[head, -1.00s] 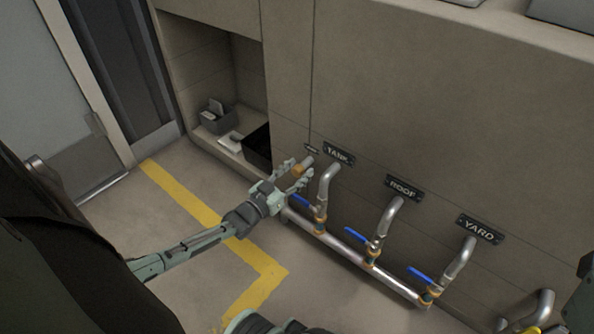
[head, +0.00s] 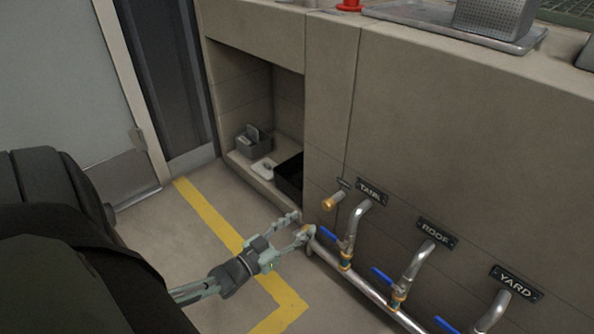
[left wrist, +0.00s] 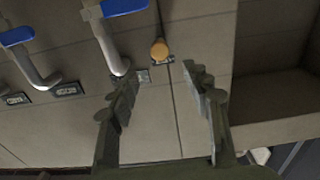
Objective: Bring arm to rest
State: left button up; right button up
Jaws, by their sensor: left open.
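My left gripper (head: 298,226) is open and empty in the head view, low in front of the pump wall, near the left end of the silver pipe. Its two fingers also show in the left wrist view (left wrist: 168,88), spread apart with nothing between them. A short pipe stub with an orange-brown end (head: 328,204) sticks out of the wall just beyond the gripper, apart from it. It also shows in the left wrist view (left wrist: 159,50), beyond the fingertips. My right gripper is not in view.
Pipes with blue lever handles (head: 329,236) stand along the wall under the TANK (head: 371,191), ROOF (head: 437,233) and YARD (head: 516,283) plates. An open niche holds a grey bin (head: 254,146) and a black box (head: 289,174). Floor with a yellow line (head: 208,214) is clear at left.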

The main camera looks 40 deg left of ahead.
pick_arm(q)
jog(key=shift+s, duration=0.25)
dwell(0.4)
